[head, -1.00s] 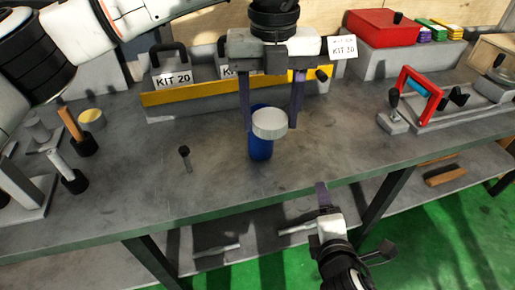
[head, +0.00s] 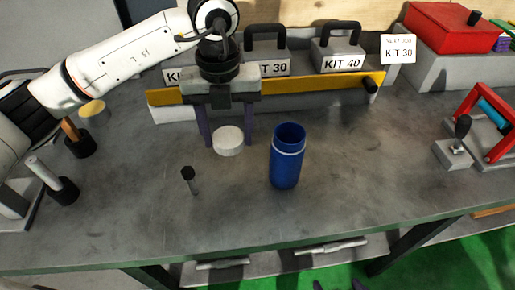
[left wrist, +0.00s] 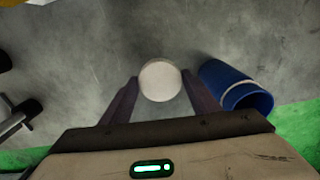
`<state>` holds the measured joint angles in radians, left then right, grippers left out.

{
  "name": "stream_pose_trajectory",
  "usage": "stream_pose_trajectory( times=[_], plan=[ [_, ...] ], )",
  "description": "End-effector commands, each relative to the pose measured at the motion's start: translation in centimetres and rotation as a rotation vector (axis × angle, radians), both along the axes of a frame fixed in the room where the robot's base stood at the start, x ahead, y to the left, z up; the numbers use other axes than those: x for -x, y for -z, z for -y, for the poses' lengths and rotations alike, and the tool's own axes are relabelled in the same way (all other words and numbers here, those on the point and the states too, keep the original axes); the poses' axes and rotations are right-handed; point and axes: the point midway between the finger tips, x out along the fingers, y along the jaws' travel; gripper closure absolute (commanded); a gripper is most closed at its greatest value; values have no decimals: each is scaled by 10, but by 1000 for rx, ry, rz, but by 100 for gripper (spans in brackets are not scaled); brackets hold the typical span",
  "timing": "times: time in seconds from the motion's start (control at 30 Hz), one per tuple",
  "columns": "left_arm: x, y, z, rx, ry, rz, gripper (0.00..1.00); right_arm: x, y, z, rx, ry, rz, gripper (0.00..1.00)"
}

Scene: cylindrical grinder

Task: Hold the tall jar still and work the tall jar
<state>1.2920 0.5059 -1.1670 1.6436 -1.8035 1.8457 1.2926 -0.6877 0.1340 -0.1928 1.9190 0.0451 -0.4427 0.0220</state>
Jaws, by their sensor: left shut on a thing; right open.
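The tall jar (head: 286,168) is blue with a pale ring near its top. It stands upright and open on the grey bench; it also shows in the left wrist view (left wrist: 225,82). Its round white lid (head: 228,141) is off, to the left of the jar. My left gripper (head: 228,140) is shut on the lid, which sits between its fingers in the left wrist view (left wrist: 160,81). I cannot tell whether the lid touches the bench. My right gripper (head: 338,285) shows only its two spread fingertips at the bottom edge, away from the jar.
A dark-headed peg (head: 188,178) stands left of the lid. A yellow-fronted rack (head: 320,90) with kit boxes (head: 342,60) stands behind. A red-framed device (head: 485,115) is at right. Black-based handles (head: 62,190) are at left. The bench front around the jar is clear.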

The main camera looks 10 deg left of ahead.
Motion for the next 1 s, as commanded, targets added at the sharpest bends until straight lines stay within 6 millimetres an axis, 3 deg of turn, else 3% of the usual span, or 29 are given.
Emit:
stream_pose_trajectory(
  times=[0.13,0.6,0.97,1.0],
  plan=[
    [1,28,0,-1,2,-4,72,0,-3,0,1,0,0,26],
    [1,78,0,0,2,-3,72,0,-5,1,3,0,0,26],
    [0,84,1,0,3,-1,72,0,0,1,4,0,0,26],
    [0,82,1,0,3,0,40,0,-2,1,5,0,-1,26]
  ],
)
